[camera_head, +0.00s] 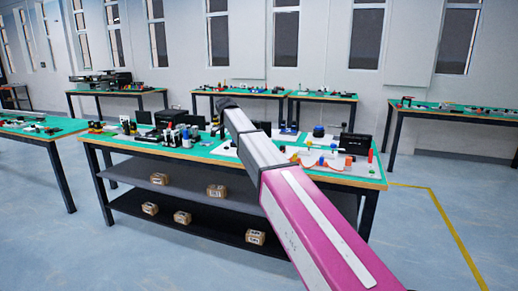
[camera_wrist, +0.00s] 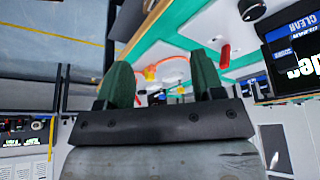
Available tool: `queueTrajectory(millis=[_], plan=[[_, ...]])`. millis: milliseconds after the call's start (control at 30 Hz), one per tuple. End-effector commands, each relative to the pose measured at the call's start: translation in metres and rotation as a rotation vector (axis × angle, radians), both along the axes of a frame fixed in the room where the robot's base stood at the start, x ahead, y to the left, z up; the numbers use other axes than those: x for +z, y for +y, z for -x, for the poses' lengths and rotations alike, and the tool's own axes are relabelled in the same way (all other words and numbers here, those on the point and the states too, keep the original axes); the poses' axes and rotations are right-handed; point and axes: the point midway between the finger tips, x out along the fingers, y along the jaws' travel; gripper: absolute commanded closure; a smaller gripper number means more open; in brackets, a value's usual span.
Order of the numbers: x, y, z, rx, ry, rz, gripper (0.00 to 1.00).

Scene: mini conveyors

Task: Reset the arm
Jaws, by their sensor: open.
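My arm reaches up and away from the lower right of the head view, over the green-topped workbench (camera_head: 205,153). My gripper (camera_head: 228,103) is a small dark shape at its far end, too small there to read. In the wrist view my gripper (camera_wrist: 160,82) shows two green fingers standing well apart, with nothing held between them. Beyond the fingers, the wrist view shows a tilted bench with a red part (camera_wrist: 225,56), a yellow part (camera_wrist: 150,74) and a black display (camera_wrist: 297,58) at the right.
The near bench carries black devices (camera_head: 174,118) at left, an orange block (camera_head: 348,161) and a black box (camera_head: 356,144) at right. Cardboard boxes (camera_head: 217,191) sit on its shelves. Other benches stand behind and at both sides. Floor (camera_head: 420,235) at right is clear, with a yellow line.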

Motion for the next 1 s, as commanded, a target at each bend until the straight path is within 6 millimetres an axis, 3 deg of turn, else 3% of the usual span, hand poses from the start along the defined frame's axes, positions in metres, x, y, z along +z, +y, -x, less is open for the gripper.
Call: queueTrajectory(millis=[133, 567, 867, 1000], plan=[[0.000, 0.000, 0.000, 0.000, 0.000, 0.000, 0.39], [-0.039, -0.026, 0.013, 0.083, 0.047, -0.005, 0.39], [-0.093, -0.065, 0.035, 0.205, 0.113, -0.020, 0.39], [-0.135, -0.095, 0.058, 0.300, 0.162, -0.035, 0.39]])
